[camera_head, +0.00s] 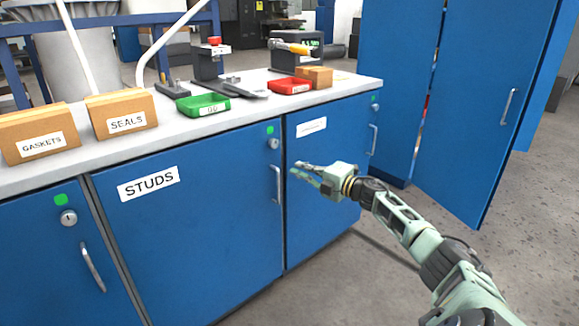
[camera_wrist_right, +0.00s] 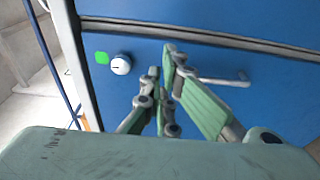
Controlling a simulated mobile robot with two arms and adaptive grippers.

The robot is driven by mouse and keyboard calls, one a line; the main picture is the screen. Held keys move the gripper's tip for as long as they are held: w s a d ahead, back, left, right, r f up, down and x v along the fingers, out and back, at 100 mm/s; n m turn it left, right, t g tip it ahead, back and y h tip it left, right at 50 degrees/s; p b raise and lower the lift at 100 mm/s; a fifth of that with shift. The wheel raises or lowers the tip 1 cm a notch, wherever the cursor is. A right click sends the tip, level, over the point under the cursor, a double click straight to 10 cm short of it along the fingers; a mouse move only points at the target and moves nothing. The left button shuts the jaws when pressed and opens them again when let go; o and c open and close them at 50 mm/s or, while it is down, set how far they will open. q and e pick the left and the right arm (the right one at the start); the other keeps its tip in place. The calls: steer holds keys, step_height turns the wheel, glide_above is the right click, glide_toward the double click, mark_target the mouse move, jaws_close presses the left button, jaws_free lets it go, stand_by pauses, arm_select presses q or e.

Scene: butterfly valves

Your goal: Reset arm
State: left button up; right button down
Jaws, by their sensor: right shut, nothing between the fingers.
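My right gripper (camera_head: 298,170) is in front of the blue cabinet under the bench in the head view, with its arm coming in from the lower right. Its fingers point left toward the cabinet doors. In the right wrist view the gripper (camera_wrist_right: 160,70) is shut and empty, with a blue door (camera_wrist_right: 270,110), its handle (camera_wrist_right: 222,80) and a round lock (camera_wrist_right: 120,65) behind the fingers. Whether the fingers touch the door cannot be told. My left gripper is not in view.
The STUDS door (camera_head: 190,230) and the door beside it (camera_head: 325,180) look closed. On the bench (camera_head: 160,135) stand a GASKETS box (camera_head: 38,132), a SEALS box (camera_head: 121,113), a green bin (camera_head: 203,105) and a red bin (camera_head: 290,86). A tall blue cabinet door (camera_head: 470,100) stands at right. Grey floor (camera_head: 400,290) is clear.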

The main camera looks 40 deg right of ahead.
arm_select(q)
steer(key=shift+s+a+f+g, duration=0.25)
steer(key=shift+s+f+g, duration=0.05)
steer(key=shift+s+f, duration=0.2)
arm_select(e)
steer(key=s+d, duration=0.3)
steer(key=shift+s+r, duration=0.15)
steer(key=shift+s, duration=0.05)
